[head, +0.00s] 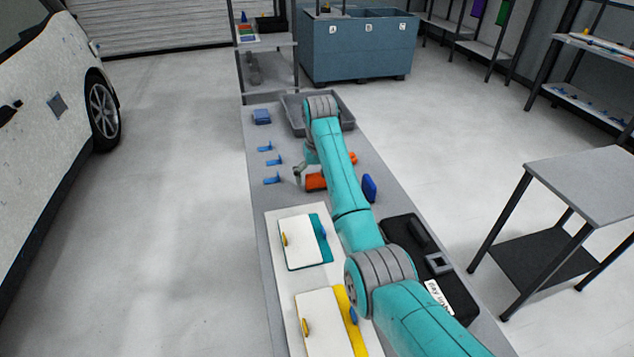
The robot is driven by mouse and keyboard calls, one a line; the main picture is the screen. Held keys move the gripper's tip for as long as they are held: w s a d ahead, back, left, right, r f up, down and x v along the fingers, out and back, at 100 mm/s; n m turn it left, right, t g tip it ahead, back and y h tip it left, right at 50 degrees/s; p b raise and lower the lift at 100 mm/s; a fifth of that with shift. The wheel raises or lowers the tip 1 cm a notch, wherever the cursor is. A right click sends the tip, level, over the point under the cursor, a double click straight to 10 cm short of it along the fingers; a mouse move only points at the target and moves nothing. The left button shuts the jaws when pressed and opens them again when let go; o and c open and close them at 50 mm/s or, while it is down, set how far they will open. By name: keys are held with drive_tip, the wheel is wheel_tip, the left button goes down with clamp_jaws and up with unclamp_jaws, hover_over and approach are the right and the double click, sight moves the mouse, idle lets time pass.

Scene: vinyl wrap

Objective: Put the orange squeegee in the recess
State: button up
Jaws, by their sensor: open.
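An orange piece (316,181), which looks like the orange squeegee, lies on the long grey bench, partly hidden behind my teal arm. A smaller orange bit (353,157) shows on the arm's other side; I cannot tell whether both are one thing. My gripper (298,177) is small in view, open, just left of the orange piece and pointing down. I cannot tell whether they touch. A black case (408,228) lies on the bench right of my arm, with a small grey square-rimmed part (438,263). Whether this is the recess is unclear.
A grey tray (292,117) stands at the bench's far end, by a blue block (262,117). Several small blue pieces (272,180) line the left edge. A blue pad (369,188) lies right of my arm. White panels (298,243) lie nearer. A side table (590,185) stands right.

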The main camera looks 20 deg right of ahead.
drive_tip(key=shift+w+f, duration=0.15)
drive_tip(key=shift+f, duration=0.65)
drive_tip(key=c, duration=1.3)
drive_tip(key=shift+r, duration=0.15)
